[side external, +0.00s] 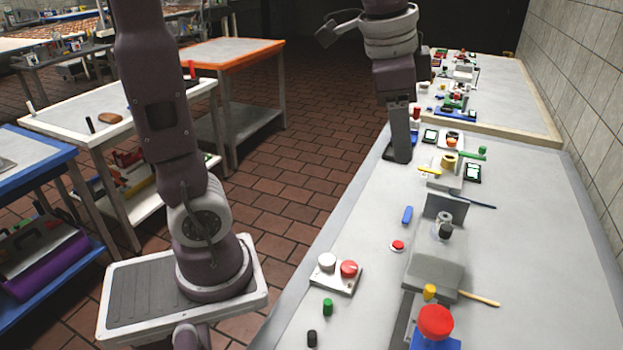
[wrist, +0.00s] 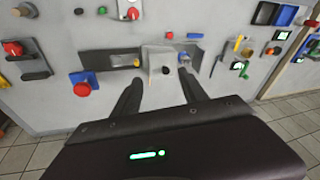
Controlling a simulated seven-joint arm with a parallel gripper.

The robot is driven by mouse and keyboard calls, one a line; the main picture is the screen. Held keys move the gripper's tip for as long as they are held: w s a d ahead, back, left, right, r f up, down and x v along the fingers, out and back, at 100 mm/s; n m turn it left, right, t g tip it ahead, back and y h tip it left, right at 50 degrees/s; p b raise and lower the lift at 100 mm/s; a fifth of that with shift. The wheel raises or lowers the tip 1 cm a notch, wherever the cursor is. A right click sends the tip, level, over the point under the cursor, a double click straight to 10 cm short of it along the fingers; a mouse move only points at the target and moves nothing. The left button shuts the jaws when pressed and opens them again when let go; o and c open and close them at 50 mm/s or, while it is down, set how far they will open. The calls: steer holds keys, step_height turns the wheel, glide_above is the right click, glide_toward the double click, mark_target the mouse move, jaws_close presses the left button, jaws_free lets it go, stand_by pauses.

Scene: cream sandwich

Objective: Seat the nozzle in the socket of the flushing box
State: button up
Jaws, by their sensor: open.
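A pale grey box (wrist: 153,62) stands on the bench in the wrist view, with a dark round spot on its face. It looks like the flushing box, and a grey sloped block (side external: 433,272) in the side view seems to be part of it. A small grey cylinder with a dark end (side external: 445,228) stands by an upright grey plate (side external: 450,207). It may be the nozzle; I cannot tell whether it touches the box. My gripper (wrist: 160,78) is open and empty, fingers apart on either side of the box's picture position. In the side view my gripper (side external: 399,152) is farther back, above the bench's left edge.
A red knob on a blue base (side external: 435,322) stands at the front. A red button (side external: 398,245), a blue piece (side external: 407,215) and a two-button panel (side external: 337,272) lie left of the fixture. Several small items crowd the back. The bench's right side is largely clear.

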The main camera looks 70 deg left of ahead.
steer(key=s+f+n+t, duration=0.1)
steer(key=s+f+n, duration=0.1)
steer(key=s, duration=0.5)
steer(key=s+d+f+n+t, duration=0.1)
steer(key=s+n, duration=0.3)
steer(key=s, duration=0.4)
steer(key=shift+s+d+f, duration=0.15)
steer(key=shift+d+f, duration=0.1)
steer(key=shift+f, duration=0.45)
